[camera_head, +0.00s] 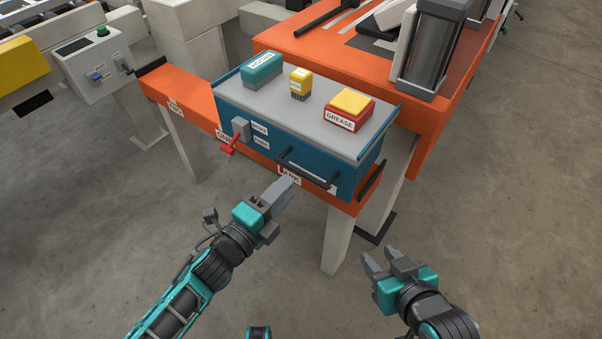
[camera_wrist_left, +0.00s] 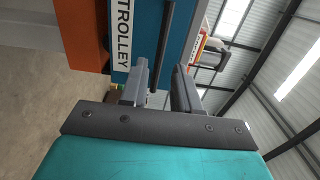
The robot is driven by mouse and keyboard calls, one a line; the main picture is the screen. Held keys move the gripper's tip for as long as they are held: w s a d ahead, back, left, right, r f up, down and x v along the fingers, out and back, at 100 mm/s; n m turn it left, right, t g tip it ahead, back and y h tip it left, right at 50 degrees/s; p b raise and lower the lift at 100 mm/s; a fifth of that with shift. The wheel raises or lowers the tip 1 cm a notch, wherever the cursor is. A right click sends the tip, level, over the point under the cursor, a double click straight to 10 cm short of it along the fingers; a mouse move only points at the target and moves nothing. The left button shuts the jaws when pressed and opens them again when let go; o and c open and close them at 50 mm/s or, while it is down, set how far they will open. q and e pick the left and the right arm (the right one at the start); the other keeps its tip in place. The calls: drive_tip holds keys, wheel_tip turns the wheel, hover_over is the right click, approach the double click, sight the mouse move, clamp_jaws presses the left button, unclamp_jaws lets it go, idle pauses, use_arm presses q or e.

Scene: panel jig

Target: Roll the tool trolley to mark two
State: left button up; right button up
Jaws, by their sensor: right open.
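The blue tool trolley (camera_head: 262,122) with a grey top stands on the orange rail (camera_head: 190,97), its left end by the ONE label (camera_head: 223,136). The TWO label (camera_head: 175,106) is on the rail further left. The trolley has a black front handle (camera_head: 306,170) and a red lever (camera_head: 229,146). My left gripper (camera_head: 287,190) is open in front of the handle. In the left wrist view the black bar (camera_wrist_left: 164,45) lines up with the gap between the fingers; I cannot tell if they surround it. My right gripper (camera_head: 385,258) is open and empty, in front of the rail's right end.
A teal box (camera_head: 262,70), a yellow block (camera_head: 300,83) and a red GREASE box (camera_head: 349,109) sit on the trolley. An orange table (camera_head: 432,125) stands behind. A grey control box (camera_head: 97,70) is at the far left. The floor in front is clear.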

sight(301, 171)
use_arm(q)
drive_tip(key=b+x, duration=0.1)
drive_tip(key=x, duration=0.5)
drive_tip(key=shift+w+d, duration=0.2)
clamp_jaws()
